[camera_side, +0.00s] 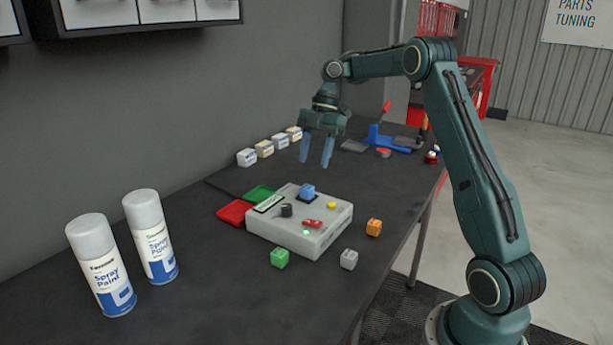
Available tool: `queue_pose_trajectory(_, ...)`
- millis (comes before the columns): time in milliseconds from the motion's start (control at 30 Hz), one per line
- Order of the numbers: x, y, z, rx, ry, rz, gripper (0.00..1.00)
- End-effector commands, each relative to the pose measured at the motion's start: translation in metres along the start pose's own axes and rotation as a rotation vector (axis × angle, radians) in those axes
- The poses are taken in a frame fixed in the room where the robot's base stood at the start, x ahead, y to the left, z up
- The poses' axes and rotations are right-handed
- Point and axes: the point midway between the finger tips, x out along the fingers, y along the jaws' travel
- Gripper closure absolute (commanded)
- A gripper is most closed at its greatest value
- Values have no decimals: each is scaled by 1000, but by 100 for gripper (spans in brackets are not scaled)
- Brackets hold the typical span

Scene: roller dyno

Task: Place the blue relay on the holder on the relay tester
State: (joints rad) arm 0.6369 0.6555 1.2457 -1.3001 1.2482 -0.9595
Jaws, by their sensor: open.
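The blue relay (307,191) sits on the dark holder (308,199) on top of the relay tester (290,238), near its back edge. My gripper (315,166) hangs above and slightly behind the blue relay, pointing down. Its two blue fingers are apart with nothing between them, and they do not appear to touch the relay.
A green relay (279,257), a grey relay (348,259) and an orange relay (373,227) lie around the tester. Red (234,213) and green (260,193) flat pads lie at its left. Two spray cans (101,265) stand at the front left. Several small boxes (265,149) line the wall.

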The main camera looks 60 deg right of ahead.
Motion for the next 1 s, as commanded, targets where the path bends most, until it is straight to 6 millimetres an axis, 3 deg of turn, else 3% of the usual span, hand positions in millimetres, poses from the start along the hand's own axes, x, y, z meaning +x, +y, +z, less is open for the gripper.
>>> queue_pose_trajectory(167,-1,0,-3,6,-2,3,53)
queue_pose_trajectory(367,-9,-2,-27,71,-13,21,53)
queue_pose_trajectory(667,-26,-20,-99,307,-41,97,53)
queue_pose_trajectory(1000,-34,-68,-171,609,-58,218,53)
